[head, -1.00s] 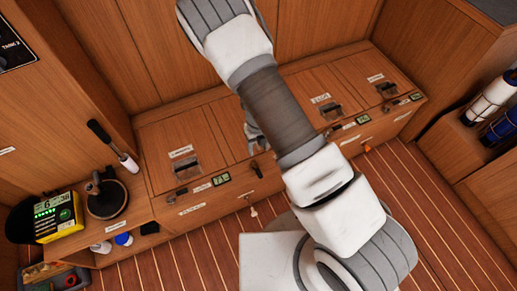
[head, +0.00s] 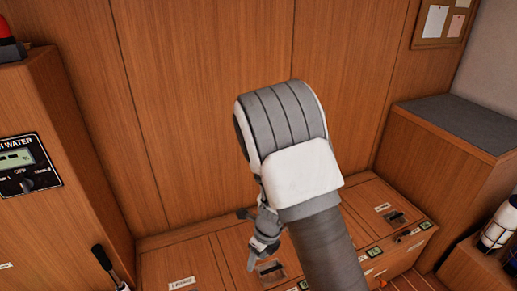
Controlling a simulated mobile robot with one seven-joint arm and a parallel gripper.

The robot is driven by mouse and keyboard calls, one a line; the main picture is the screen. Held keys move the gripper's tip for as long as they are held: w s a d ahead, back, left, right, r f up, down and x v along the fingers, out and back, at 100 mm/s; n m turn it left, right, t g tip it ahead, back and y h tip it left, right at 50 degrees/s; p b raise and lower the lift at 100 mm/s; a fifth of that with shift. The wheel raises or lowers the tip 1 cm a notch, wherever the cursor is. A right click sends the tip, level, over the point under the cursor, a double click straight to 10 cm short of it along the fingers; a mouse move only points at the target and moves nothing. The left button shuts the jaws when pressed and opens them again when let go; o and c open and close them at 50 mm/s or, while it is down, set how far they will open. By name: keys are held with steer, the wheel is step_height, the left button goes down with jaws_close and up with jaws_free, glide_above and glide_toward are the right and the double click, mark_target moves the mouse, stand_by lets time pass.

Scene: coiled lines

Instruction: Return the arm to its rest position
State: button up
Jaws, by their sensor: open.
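My arm rises from the bottom right, with its grey ribbed upper link leading to a bent white and grey elbow in the middle of the head view. My gripper (head: 262,258) hangs below and left of the elbow, in front of the wooden lockers. It is small in view, its jaws are open, and I see nothing between them. The forearm is mostly hidden behind the elbow.
Wooden lockers (head: 190,262) with latches run along the back wall (head: 200,120). A cabinet with a water panel (head: 27,165) stands at left, near a black-handled lever (head: 103,259). A dark-topped cabinet (head: 445,125) and white bottle (head: 497,232) are at right.

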steer(key=s+d+r+n+t+y+p, duration=0.1)
steer(key=s+d+r+n+p, duration=0.1)
steer(key=r+n, duration=0.8)
steer(key=s+d+r+n+t+p, duration=0.1)
steer(key=s+d+r+n, duration=0.15)
steer(key=r, duration=1.35)
steer(key=s+d+r+n+t+h+p, duration=0.3)
steer(key=s+d+r+n, duration=0.6)
steer(key=s+r+n, duration=0.4)
steer(key=shift+s+d+r+n, duration=0.35)
steer(key=shift+s+r, duration=0.1)
steer(key=shift+r, duration=0.2)
steer(key=shift+c, duration=0.3)
steer(key=shift+a, duration=0.15)
